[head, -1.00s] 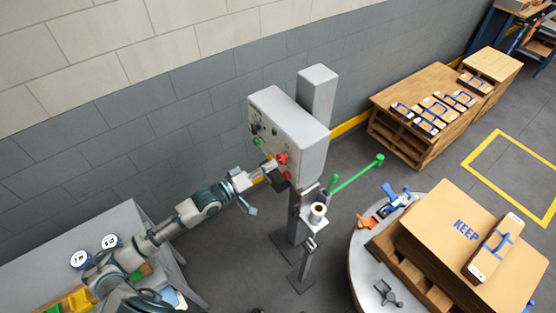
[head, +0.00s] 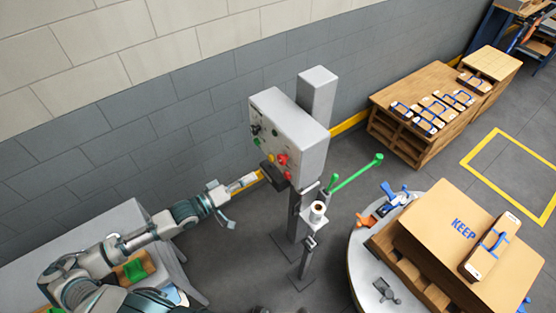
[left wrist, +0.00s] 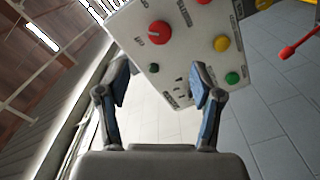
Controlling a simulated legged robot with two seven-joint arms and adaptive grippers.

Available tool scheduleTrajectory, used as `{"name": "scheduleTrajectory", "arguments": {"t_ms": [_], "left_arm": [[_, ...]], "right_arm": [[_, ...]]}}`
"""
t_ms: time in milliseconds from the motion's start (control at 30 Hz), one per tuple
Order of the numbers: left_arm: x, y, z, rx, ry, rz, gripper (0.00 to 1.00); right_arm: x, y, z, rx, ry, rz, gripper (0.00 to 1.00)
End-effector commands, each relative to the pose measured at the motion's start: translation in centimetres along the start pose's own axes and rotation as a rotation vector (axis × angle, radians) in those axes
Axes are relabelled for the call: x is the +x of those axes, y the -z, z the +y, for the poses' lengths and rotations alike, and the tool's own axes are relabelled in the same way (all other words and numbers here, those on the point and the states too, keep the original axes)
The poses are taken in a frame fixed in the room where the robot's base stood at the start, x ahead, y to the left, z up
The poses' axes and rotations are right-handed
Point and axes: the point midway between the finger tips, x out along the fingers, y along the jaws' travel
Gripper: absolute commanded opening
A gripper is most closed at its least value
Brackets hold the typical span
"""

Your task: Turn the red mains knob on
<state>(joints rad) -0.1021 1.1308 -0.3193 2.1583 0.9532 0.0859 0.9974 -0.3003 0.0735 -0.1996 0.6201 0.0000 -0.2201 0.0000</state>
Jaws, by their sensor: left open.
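The red mains knob (head: 282,159) is on the front of the grey control box (head: 305,135), near its lower right corner in the head view. In the left wrist view a round red knob (left wrist: 160,33) with a small pale mark stands out from the panel (left wrist: 185,60), beyond the fingers. My left gripper (head: 240,201) is open and empty, clear of the panel to its lower left. In the left wrist view its fingers (left wrist: 161,100) are spread with nothing between them. My right gripper does not show.
Yellow (left wrist: 221,43) and green (left wrist: 232,78) buttons share the panel. A dark block (head: 273,174) juts from its lower front. A post with a white roll (head: 317,210) and a green-ended lever (head: 358,172) stand to the right. A round table (head: 362,270) holds a KEEP carton.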

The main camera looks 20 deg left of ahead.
Motion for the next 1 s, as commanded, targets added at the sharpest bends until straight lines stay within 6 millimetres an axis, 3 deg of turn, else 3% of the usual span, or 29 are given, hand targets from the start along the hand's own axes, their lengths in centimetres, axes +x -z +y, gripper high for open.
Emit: {"name": "scheduleTrajectory", "arguments": {"t_ms": [1000], "left_arm": [[-7.7, 0.2, 0.2, -0.001, 0.004, -0.001, 0.66]], "right_arm": [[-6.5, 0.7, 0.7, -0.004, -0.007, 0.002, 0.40]]}}
